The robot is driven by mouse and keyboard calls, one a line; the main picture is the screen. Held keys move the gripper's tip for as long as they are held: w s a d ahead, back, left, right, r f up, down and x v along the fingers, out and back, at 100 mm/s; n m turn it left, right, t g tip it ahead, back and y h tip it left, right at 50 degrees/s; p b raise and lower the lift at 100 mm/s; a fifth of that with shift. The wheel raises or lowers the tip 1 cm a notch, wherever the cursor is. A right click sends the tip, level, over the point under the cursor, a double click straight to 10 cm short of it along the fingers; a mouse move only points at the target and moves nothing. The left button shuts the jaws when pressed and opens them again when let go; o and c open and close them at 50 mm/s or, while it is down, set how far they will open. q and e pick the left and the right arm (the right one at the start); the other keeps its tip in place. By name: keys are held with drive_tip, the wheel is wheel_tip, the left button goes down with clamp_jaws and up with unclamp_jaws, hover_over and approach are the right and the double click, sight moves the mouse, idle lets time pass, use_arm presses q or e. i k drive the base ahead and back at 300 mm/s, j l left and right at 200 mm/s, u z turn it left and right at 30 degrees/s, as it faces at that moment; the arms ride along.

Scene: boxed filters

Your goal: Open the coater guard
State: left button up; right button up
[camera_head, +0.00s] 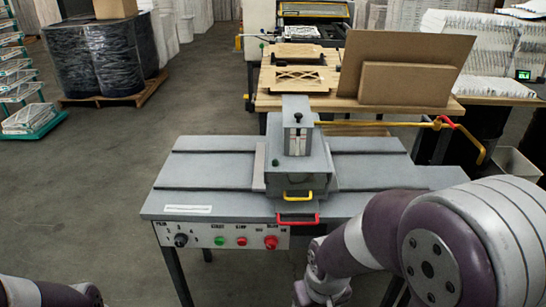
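The coater (297,160) is a grey metal box unit in the middle of a grey table. Its front has a yellow handle (298,197) with a red handle (297,223) just below it, near the table's front edge. I cannot tell for sure which panel is the guard; the front looks closed. My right arm reaches in from the right and bends down in front of the table, and its gripper is out of view. Only a bit of my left arm shows at the bottom left corner, and its gripper is out of view. Neither arm visibly touches the coater.
The grey table (205,172) has a control panel (222,237) with a knob and green and red buttons. A yellow pipe (385,124) runs right from the coater. Behind stands a wooden table with boards (405,66).

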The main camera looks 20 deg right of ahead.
sight(285, 197)
drive_tip(key=i+z, duration=0.25)
drive_tip(key=z, duration=0.15)
drive_tip(key=i+j+z, duration=0.15)
drive_tip(key=i+z, duration=0.2)
drive_tip(key=i+j+z, duration=0.15)
drive_tip(key=z, duration=0.25)
